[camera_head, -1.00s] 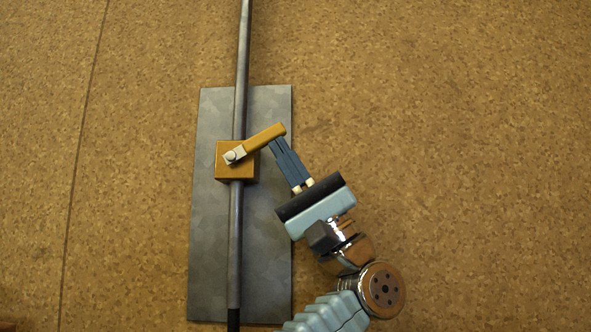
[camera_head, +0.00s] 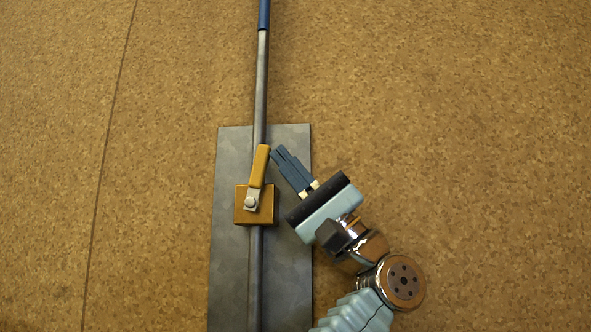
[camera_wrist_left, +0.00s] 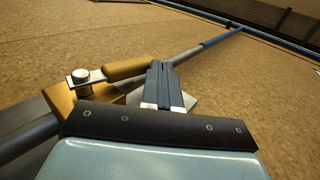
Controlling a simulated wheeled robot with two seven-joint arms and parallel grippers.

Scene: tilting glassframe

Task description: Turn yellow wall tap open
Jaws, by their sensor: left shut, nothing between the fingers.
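The yellow wall tap has a square yellow body (camera_head: 264,205) on a grey pipe and a yellow lever handle (camera_head: 261,167). The handle points up in the head view, nearly in line with the pipe and tilted slightly right. My left gripper (camera_head: 275,151) is shut and empty, its dark blue fingertips at the right side of the handle's far end; I cannot tell whether they touch it. In the left wrist view the handle (camera_wrist_left: 127,68) lies just left of the shut fingers (camera_wrist_left: 160,85). My right gripper is not in view.
The grey pipe (camera_head: 260,85) runs up the wall and has a blue section (camera_head: 264,14) at the top. A grey metal plate (camera_head: 230,270) lies behind the tap. The cork-coloured wall (camera_head: 450,130) is clear on both sides.

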